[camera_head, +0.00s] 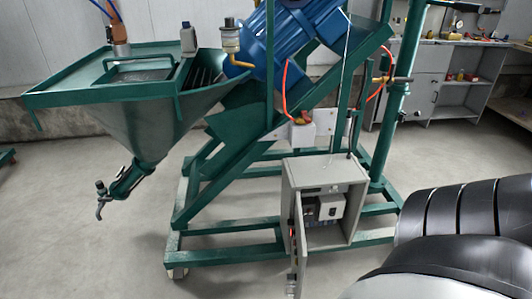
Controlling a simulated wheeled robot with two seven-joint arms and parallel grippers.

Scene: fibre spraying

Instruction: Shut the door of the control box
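The control box (326,172) is a grey metal cabinet mounted low on the green machine frame, right of the picture's middle. Its door (300,240) stands open. It swings out from the left edge of the box towards me and is seen nearly edge-on, with small red parts on its outer side. The box's inside shows, with pale electrical units (330,206) in it. Neither of my grippers shows in this view.
The green machine carries a hopper (150,115) at the left and a blue motor (290,45) above the box. Its base rails (225,256) run along the floor below the box. Grey floor (100,240) is clear at the left front. A workbench (455,75) stands at the back right.

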